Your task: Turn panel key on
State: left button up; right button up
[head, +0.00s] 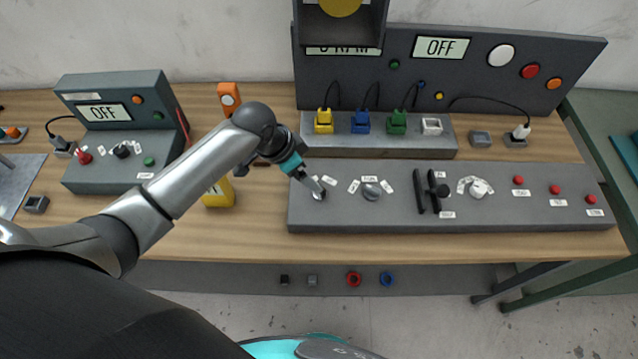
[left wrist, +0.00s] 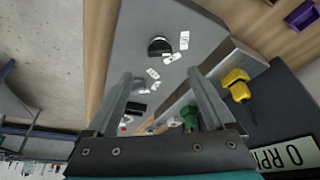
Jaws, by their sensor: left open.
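The grey control panel (head: 400,215) lies along the front right of the table. Near its left end is a small round dark switch with a light top, which looks like the panel key (head: 319,196); my gripper partly covers it. In the left wrist view the key (left wrist: 160,46) stands on the grey panel with small white labels beside it, beyond my fingertips. My left gripper (head: 314,186) is at the panel's left end, close over the key. Its fingers (left wrist: 163,78) are apart with nothing held between them. My right gripper is not seen.
A round knob (head: 371,190), black levers (head: 427,191), a dial (head: 478,188) and red buttons (head: 555,189) lie rightward on the panel. Coloured plugs (head: 361,122) stand behind it. A display (head: 441,47) reads OFF. A yellow object (head: 217,192) is left of the panel.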

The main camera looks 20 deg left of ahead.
pick_arm(q)
jog(key=b+x, duration=0.1)
jog(key=x, duration=0.8)
jog(key=shift+s, duration=0.1)
jog(key=shift+c, duration=0.3)
jog(key=c, duration=1.3)
